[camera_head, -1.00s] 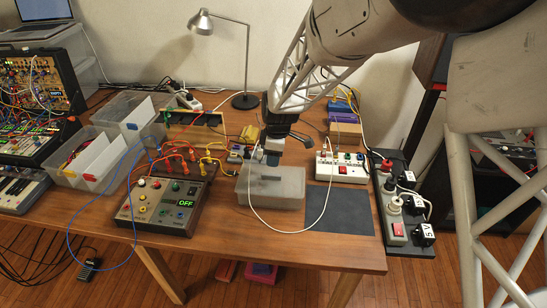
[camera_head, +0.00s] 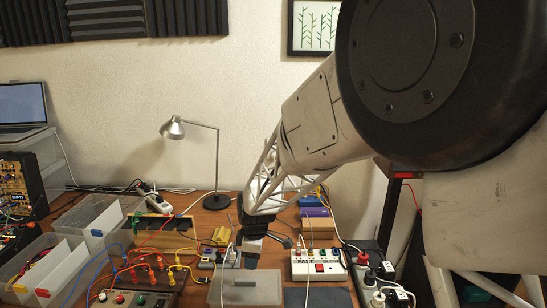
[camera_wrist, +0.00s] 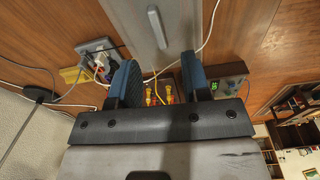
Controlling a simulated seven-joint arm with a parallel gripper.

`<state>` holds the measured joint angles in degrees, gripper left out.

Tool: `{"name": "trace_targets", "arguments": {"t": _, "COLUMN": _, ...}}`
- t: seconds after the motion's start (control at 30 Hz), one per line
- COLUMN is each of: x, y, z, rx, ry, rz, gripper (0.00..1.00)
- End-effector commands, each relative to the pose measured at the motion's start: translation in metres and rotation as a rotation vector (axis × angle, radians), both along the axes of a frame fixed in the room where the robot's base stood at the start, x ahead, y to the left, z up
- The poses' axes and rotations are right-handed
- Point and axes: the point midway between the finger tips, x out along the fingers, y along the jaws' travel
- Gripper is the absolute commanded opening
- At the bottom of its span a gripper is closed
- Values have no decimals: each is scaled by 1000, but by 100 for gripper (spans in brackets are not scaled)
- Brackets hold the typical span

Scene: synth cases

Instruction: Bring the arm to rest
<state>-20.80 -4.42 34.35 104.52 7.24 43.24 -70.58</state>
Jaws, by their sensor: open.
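My gripper (camera_head: 252,252) hangs at the end of my white lattice arm, low over the middle of the table. In the wrist view its two blue-padded fingers (camera_wrist: 160,78) stand apart with nothing held between them. A grey translucent box with a lid and bar handle (camera_head: 245,288) is just in front of the gripper; its top also shows in the wrist view (camera_wrist: 130,15). I cannot tell how high the fingertips are above the table.
Close by are a white switch box (camera_head: 318,265), a control box with cables (camera_head: 135,298) and a power strip (camera_head: 378,270). A desk lamp (camera_head: 217,200) stands behind, left of my arm. Open trays (camera_head: 55,265) are at the left. Loose cables cross the table.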

Motion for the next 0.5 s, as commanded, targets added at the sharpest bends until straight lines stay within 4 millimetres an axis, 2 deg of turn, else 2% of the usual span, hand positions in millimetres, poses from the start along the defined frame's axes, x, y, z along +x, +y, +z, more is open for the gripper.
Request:
{"name": "trace_targets", "arguments": {"t": 0.27, "x": -35, "y": -57, "z": 63, "rx": 6, "ry": -19, "rz": -244, "gripper": 44}}
{"name": "trace_targets", "arguments": {"t": 0.5, "x": -83, "y": -112, "z": 114, "rx": 14, "ry": -35, "rz": -505, "gripper": 44}}
